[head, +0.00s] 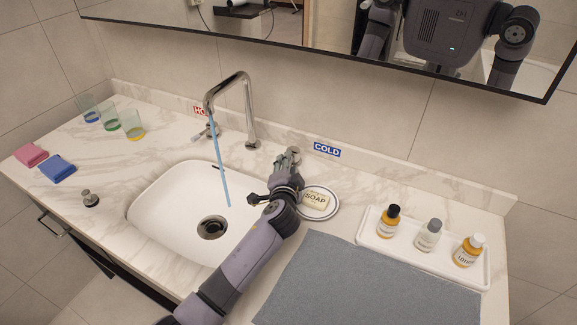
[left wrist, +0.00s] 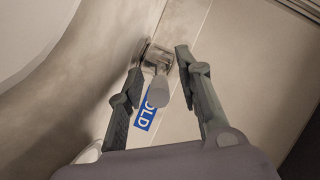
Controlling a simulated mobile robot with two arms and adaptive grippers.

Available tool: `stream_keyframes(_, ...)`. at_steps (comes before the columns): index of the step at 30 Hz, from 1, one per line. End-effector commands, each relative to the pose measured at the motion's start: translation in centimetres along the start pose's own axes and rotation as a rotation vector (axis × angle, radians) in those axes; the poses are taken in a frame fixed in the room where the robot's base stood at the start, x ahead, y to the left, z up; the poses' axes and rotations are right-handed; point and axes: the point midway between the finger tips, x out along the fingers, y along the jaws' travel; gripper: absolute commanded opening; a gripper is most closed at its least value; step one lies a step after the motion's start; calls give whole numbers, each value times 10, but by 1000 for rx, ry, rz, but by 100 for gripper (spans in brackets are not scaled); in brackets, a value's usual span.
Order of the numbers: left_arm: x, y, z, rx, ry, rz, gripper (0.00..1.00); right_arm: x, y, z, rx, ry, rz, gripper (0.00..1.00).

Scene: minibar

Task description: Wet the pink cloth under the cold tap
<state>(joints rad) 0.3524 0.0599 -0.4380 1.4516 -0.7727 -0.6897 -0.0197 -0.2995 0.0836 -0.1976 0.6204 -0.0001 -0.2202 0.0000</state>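The pink cloth (head: 31,155) lies folded on the far left of the counter, beside a blue cloth (head: 58,168). A blue stream of water (head: 220,165) runs from the chrome spout (head: 228,82) into the white sink (head: 160,196). My left gripper (head: 288,163) is at the cold tap handle (head: 293,152), by the COLD label (head: 327,149). In the left wrist view my left gripper (left wrist: 161,64) is open, its fingers on either side of the cold tap handle (left wrist: 160,90), with gaps visible. My right gripper is not in view.
Glasses (head: 109,119) stand at the back left. A soap dish (head: 332,211) sits right of my left gripper. A white tray (head: 404,243) with bottles and a grey mat (head: 350,288) fill the right. A stopper (head: 90,198) stands left of the sink. The mirror (head: 330,40) hangs above.

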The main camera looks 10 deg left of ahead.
Motion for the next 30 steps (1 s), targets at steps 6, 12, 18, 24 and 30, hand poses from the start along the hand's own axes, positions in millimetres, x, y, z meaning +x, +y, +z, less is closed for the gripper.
stream_keyframes(6, -5, 0, 0, 0, 1, 0, 32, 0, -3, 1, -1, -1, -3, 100)
stream_keyframes(12, -34, 1, 1, -2, 1, 2, 32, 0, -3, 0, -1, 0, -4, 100)
stream_keyframes(18, -76, 2, 0, -1, 1, 2, 32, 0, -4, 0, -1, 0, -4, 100)
stream_keyframes(24, -107, 1, 0, -2, 1, 2, 32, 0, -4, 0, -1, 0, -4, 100)
stream_keyframes(30, -120, 0, 0, 0, -1, 0, 32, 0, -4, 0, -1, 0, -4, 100)
